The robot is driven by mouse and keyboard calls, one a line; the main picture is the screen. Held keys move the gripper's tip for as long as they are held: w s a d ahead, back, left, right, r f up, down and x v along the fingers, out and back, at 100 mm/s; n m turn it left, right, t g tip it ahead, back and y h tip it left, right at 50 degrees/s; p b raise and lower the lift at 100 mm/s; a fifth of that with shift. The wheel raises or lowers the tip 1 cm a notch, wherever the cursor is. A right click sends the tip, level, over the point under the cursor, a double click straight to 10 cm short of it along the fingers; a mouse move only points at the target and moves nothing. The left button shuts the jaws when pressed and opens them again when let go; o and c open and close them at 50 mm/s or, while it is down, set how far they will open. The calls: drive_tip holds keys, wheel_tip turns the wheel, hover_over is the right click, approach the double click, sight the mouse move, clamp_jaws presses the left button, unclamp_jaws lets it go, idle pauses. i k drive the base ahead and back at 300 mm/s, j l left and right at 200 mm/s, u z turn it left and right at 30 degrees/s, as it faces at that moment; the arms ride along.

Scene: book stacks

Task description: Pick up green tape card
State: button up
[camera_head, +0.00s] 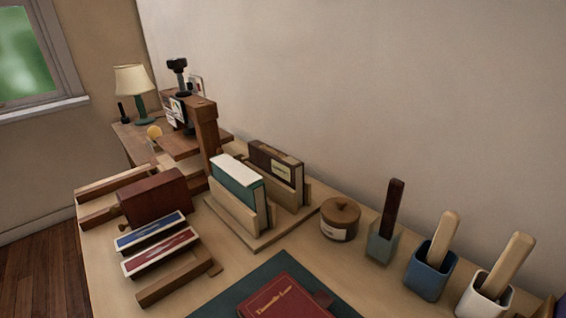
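I cannot make out a green tape card in this view. The nearest flat, card-like items are a blue one (150,231) and a red one (160,251), side by side in a wooden rack on the left part of the table. My gripper is not in view.
A teal book (238,186) and a brown book (276,170) stand in a wooden holder at the middle. A red book (284,300) lies on a dark green mat (228,303) in front. A round lidded pot (340,219) and cups with handles, including a blue cup (429,276), line the wall side.

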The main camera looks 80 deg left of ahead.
sight(246, 177)
drive_tip(key=u, duration=2.25)
